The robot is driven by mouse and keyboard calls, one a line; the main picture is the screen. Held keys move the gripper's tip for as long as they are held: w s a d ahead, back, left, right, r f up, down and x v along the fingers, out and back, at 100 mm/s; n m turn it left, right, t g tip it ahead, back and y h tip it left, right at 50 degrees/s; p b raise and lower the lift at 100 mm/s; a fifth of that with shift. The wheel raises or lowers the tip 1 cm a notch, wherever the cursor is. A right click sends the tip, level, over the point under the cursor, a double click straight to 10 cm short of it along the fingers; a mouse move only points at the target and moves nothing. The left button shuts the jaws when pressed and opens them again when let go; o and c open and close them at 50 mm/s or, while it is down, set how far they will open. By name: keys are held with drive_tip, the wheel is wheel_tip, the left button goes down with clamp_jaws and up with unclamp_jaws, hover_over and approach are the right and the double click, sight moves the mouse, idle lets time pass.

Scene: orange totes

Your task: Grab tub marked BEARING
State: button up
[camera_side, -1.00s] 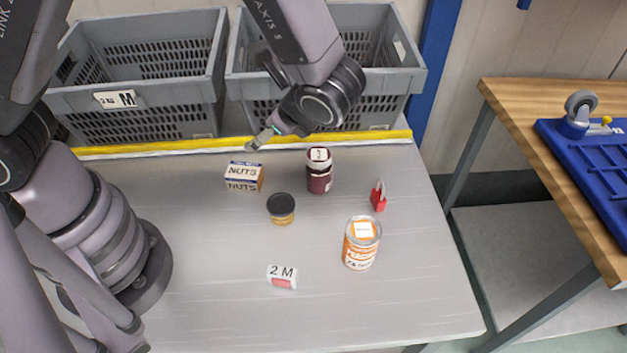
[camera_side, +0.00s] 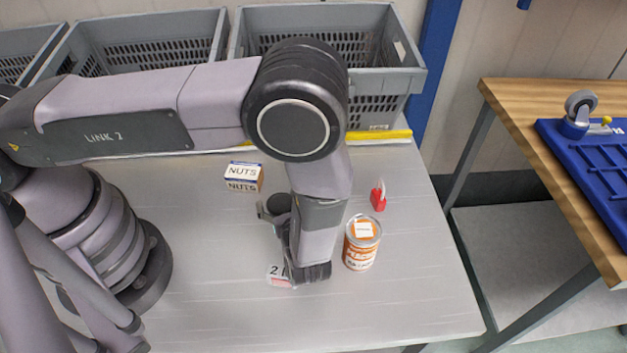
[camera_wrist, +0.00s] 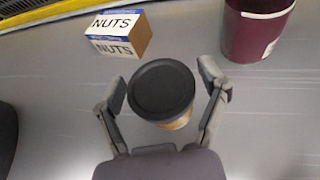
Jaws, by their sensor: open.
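A small tub with a black lid and a yellow-orange body (camera_wrist: 162,92) stands upright on the grey table. No BEARING lettering can be read on it; its side is mostly hidden under the lid's edge. My gripper (camera_wrist: 164,76) is open, with one finger on each side of the tub. Gaps show between the fingers and the lid. In the side view my arm and gripper cover most of the tub, and only part of its dark lid (camera_side: 280,201) shows.
A NUTS box (camera_side: 243,176) stands behind the tub to the left. A dark red jar (camera_wrist: 254,32) stands behind it to the right. An orange-labelled can (camera_side: 361,243), a red item (camera_side: 378,197) and a 2 M label piece (camera_side: 279,280) are nearby. Grey crates (camera_side: 405,80) stand behind.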

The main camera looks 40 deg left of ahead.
drive_tip(key=shift+w+a+f, duration=0.25)
drive_tip(key=shift+w+a, duration=0.1)
drive_tip(key=shift+a, duration=0.25)
drive_tip(key=c, duration=1.1)
